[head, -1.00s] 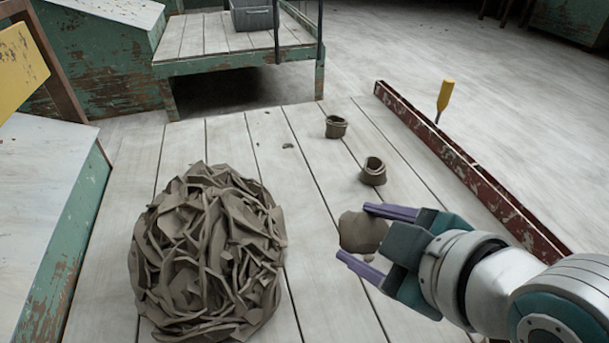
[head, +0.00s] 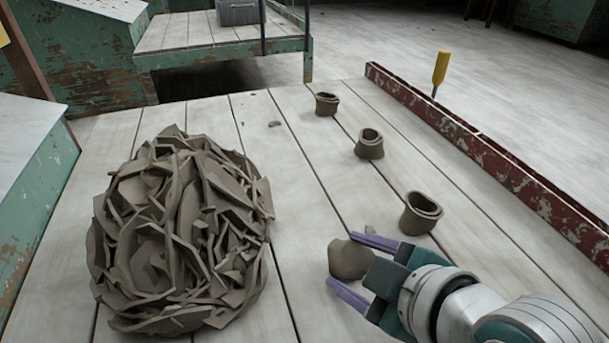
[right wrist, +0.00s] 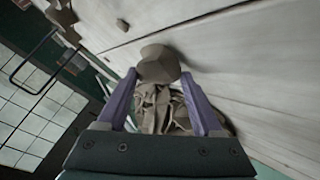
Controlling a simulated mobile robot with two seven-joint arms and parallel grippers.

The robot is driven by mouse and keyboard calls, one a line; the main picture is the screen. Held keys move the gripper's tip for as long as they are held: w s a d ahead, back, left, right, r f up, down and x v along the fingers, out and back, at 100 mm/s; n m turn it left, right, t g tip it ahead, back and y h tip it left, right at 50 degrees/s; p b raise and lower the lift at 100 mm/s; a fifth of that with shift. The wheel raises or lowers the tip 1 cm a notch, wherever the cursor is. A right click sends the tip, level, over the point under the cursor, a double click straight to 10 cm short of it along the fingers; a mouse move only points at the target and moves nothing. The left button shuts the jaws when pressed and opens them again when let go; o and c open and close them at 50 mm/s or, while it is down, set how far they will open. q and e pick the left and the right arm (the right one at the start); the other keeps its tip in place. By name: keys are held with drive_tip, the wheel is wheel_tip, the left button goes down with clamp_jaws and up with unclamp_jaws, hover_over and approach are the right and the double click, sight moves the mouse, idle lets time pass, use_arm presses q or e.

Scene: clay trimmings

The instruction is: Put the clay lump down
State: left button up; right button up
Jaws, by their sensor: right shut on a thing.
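The clay lump (head: 349,259) is a small grey-brown faceted piece. My right gripper (head: 346,262) is shut on it, with a purple finger on either side. In the right wrist view the lump (right wrist: 158,65) sits between the tips of the gripper (right wrist: 157,82). It appears at or just above the plank table; I cannot tell whether it touches. A big heap of clay trimmings (head: 180,235) stands left of the gripper, apart from it. My left gripper does not show.
A red rail (head: 470,145) edges the table's right. Bare planks lie between heap and rings.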

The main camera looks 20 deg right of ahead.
drive_tip(key=o, duration=1.3)
drive_tip(key=shift+f, duration=0.1)
drive_tip(key=shift+c, duration=0.2)
drive_tip(key=s+d+r+m+g+h+p, duration=0.1)
drive_tip(key=s+d+r+m+g+p, duration=0.1)
drive_tip(key=s+r, duration=0.5)
drive_tip(key=s+d+r+m+g+h+p, duration=0.1)
drive_tip(key=s+r+m+g+p, duration=0.3)
drive_tip(key=s, duration=0.5)
wheel_tip(320, 180, up, 3)
drive_tip(key=d+m+p, duration=0.1)
drive_tip(key=m, duration=0.1)
drive_tip(key=shift+s+d+r+m+g+p, duration=0.2)
drive_tip(key=shift+s+d+m+g+p, duration=0.1)
drive_tip(key=shift+s+g+p, duration=0.1)
